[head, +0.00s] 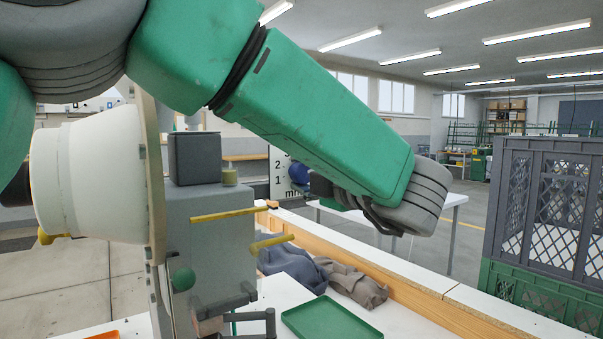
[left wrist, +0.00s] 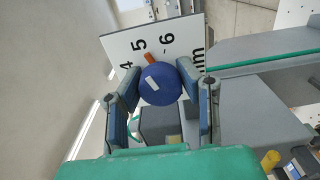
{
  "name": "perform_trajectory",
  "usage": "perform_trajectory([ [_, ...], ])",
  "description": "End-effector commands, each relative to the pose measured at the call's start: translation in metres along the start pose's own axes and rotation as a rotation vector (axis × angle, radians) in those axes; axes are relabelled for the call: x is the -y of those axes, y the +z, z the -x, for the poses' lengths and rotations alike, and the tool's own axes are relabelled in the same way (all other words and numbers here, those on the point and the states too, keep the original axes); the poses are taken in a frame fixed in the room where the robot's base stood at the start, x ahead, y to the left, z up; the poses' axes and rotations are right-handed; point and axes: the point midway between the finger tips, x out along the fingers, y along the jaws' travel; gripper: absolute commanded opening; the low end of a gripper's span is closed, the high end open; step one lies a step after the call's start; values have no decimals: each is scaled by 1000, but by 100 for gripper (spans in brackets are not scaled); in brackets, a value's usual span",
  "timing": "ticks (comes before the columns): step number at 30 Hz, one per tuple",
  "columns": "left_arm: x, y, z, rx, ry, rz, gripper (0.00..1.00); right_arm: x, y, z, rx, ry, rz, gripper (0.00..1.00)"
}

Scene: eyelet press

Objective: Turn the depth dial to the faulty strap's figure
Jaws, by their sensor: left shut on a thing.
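The blue depth dial knob (left wrist: 164,92) with a white mark sits on a white scale plate (left wrist: 118,47). My left gripper (left wrist: 160,88) is shut on the knob, with a finger on each side. The figures 4, 5 and 6 show on the plate. An orange pointer (left wrist: 150,58) stands between 5 and 6, somewhat nearer the 5. The faulty strap cannot be made out. My right gripper is not in view.
The grey press (head: 215,235) with yellow bars stands left of centre. A green tray (head: 330,327) and dark cloths (head: 345,282) lie on the white bench, beside its wooden edge (head: 400,287). A grey and green crate (head: 545,225) stands at right.

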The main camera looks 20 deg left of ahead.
Motion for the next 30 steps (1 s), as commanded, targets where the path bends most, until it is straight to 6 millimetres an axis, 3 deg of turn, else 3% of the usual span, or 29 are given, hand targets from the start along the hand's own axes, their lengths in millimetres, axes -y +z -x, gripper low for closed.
perform_trajectory([
  [4,6,2,2,7,-10,-9,1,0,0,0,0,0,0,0],
  [5,6,2,2,7,-10,-9,40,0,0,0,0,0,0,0],
  [6,6,2,2,7,-9,-8,52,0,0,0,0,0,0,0],
  [17,2,0,5,3,-3,-2,52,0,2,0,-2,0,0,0],
  [30,4,4,69,5,-3,-6,52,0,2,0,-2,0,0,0],
])
